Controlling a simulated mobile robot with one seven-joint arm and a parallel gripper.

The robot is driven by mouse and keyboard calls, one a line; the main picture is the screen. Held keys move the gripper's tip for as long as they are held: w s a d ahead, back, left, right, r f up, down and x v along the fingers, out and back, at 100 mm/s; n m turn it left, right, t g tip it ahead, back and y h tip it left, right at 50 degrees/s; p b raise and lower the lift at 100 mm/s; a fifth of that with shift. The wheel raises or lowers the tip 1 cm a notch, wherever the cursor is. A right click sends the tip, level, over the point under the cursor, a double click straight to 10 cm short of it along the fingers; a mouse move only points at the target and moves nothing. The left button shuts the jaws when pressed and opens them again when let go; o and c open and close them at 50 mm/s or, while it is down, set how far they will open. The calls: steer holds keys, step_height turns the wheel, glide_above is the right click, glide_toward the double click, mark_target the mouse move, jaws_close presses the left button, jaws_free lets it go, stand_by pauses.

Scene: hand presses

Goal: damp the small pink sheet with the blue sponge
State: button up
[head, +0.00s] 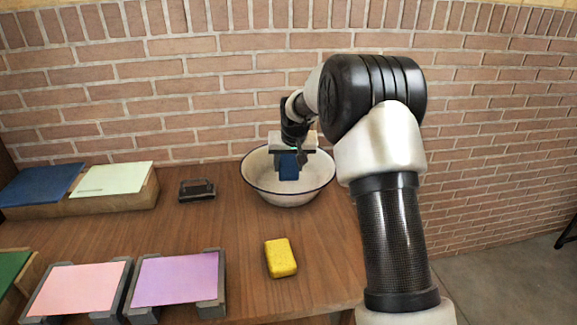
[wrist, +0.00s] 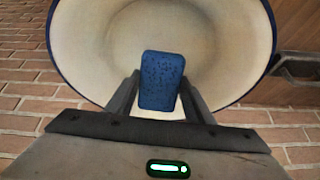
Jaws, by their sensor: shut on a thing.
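The blue sponge (head: 288,166) is held upright between the fingers of my gripper (head: 289,152), inside the opening of a white enamel bowl (head: 262,182) with a dark blue rim. In the wrist view the blue sponge (wrist: 162,80) stands between the two fingertips, with the bowl (wrist: 222,35) around and beyond it. I cannot tell whether the sponge touches the bowl's bottom. The pink sheet (head: 78,288) lies flat on a grey holder at the front left, well away from my gripper.
A purple sheet (head: 176,278) lies on a similar holder right of the pink one. A yellow sponge (head: 281,258) lies in front of the bowl. A dark block (head: 197,190) lies left of it. Blue (head: 40,184) and pale green (head: 112,178) sheets are at the back left, before a brick wall.

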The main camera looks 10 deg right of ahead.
mark_target(289, 165)
steer(key=shift+r, duration=0.15)
steer(key=shift+r+p, duration=2.8)
steer(key=shift+r, duration=1.4)
steer(key=shift+r, duration=0.1)
step_height(289, 165, up, 4)
steer(key=p, duration=0.2)
steer(key=shift+p, duration=0.35)
steer(key=s+f+p, duration=0.1)
steer(key=s+p, duration=0.1)
steer(key=s, duration=0.9)
steer(key=s+f+n+p, duration=0.1)
steer(key=s+p, duration=0.1)
steer(key=s, duration=1)
steer(key=shift+s+f+y+p, duration=0.15)
steer(key=shift+f+y+p, duration=0.15)
steer(key=shift+p, duration=0.1)
